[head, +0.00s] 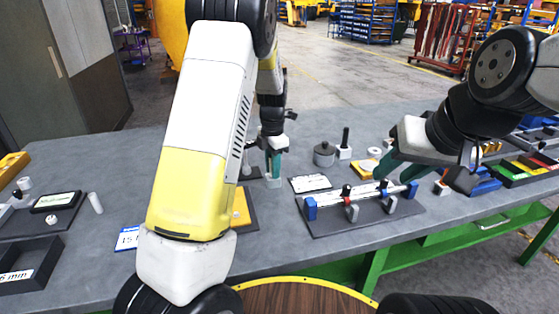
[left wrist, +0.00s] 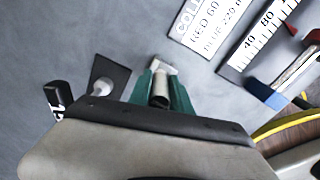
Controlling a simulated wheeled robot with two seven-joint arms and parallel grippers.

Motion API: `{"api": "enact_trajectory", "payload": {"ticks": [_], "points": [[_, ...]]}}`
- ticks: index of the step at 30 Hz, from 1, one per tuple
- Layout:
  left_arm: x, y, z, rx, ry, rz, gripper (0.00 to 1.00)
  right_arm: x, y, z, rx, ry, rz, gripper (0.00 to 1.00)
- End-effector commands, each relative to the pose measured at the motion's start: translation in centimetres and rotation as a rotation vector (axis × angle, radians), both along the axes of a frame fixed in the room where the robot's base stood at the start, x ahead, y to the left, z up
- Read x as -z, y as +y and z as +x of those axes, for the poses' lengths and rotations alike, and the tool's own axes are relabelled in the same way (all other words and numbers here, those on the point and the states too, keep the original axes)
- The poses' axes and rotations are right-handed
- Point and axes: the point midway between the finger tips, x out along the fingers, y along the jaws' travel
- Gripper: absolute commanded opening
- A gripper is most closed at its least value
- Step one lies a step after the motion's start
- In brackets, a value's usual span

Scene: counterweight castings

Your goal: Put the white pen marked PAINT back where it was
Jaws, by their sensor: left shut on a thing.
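My left gripper (head: 272,165) is low over the table, partly behind my left arm. Its teal fingers (left wrist: 166,88) are shut on a pale cylinder with a dark end (left wrist: 161,87), seen nearly end-on; it fits the white pen, but no PAINT marking is readable. A small white block (head: 273,183) is right at the fingertips; it also shows in the left wrist view (left wrist: 163,66). Whether the pen touches or stands in the block I cannot tell. My right gripper (head: 391,176) is open and empty above the rail fixture.
A dark plate with a pale knobbed piece (left wrist: 102,88) is beside the left gripper. A printed card (head: 310,183) and the rail fixture (head: 365,215) lie to the right. A grey knobbed weight (head: 324,154) and a block with a black post (head: 344,150) stand behind.

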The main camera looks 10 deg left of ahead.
Motion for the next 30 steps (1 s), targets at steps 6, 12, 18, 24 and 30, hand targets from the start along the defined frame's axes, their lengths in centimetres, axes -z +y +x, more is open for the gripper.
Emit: {"api": "enact_trajectory", "payload": {"ticks": [6, 12, 18, 24, 30], "points": [[0.4, 0.0, 0.0, 0.0, 0.001, 0.001, 0.35, 0.0, 0.0, 0.0, 0.0, 0.0, 0.0, 0.38], [0.4, 0.0, 0.0, 0.0, 0.001, 0.001, 0.47, 0.0, 0.0, 0.0, 0.0, 0.0, 0.0, 0.38], [0.2, 0.0, 0.0, 0.0, 0.0, 0.0, 0.47, 0.0, 0.0, 0.0, 0.0, 0.0, 0.0, 0.38], [-2.2, -0.1, 0.0, 0.001, -0.004, 0.0, 0.47, 0.0, 0.0, 0.0, 0.0, 0.0, 0.0, 0.38], [-6.7, -0.1, 0.0, 0.001, -0.005, -0.001, 0.47, 0.0, 0.0, 0.0, 0.0, 0.0, 0.0, 0.38]]}}
